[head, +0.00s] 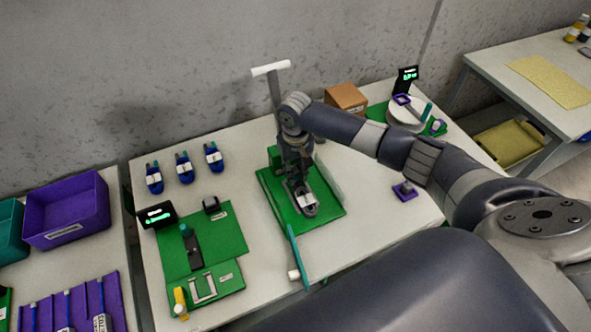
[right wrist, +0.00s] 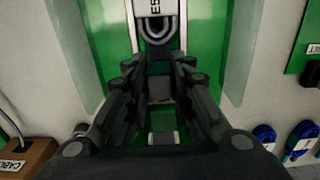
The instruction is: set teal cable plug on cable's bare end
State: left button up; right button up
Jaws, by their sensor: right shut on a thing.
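My right gripper (head: 297,182) points down over a green press-like station (head: 328,207) in the middle of the table. I cannot make out a bare cable end there. My left gripper is not in view.
Several blue cable coils (head: 184,168) with teal tips lie at the back left. A green board (head: 220,236) with a black fixture is left of the station. A teal lever (head: 298,255) sticks out in front. A cardboard box (head: 345,98) and a round white stand (head: 405,116) are at back right.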

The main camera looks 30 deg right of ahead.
jog(key=shift+f, duration=0.95)
dwell(0.3)
jog(key=o, duration=0.9)
jog(key=shift+c, duration=0.2)
notch_tip(320, 180, up, 8)
jog(key=p, duration=0.8)
jog(key=shift+r, duration=0.1)
